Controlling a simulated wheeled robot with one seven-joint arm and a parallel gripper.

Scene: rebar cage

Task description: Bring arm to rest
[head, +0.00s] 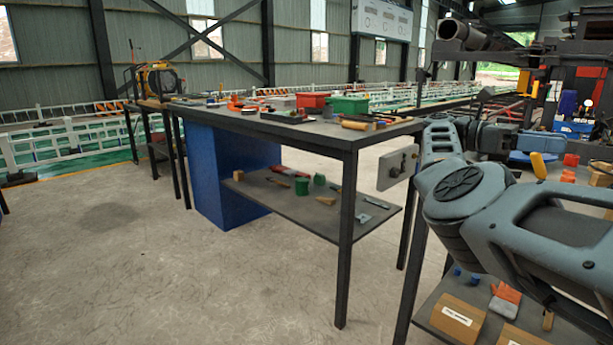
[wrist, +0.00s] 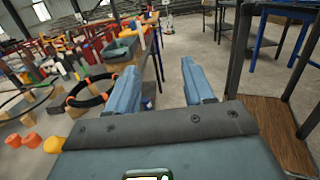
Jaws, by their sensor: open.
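My arm (head: 535,230) enters from the right edge of the head view. It is bent, with its grey links in front of the right-hand workbench. My gripper (wrist: 161,85) shows in the wrist view as two blue-grey fingers spread apart with nothing between them. Beyond the fingers I see grey floor and a table's edge.
A dark workbench (head: 262,122) with tools and red and green bins stands at centre, with a lower shelf (head: 300,207). Open concrete floor (head: 110,270) lies at left.

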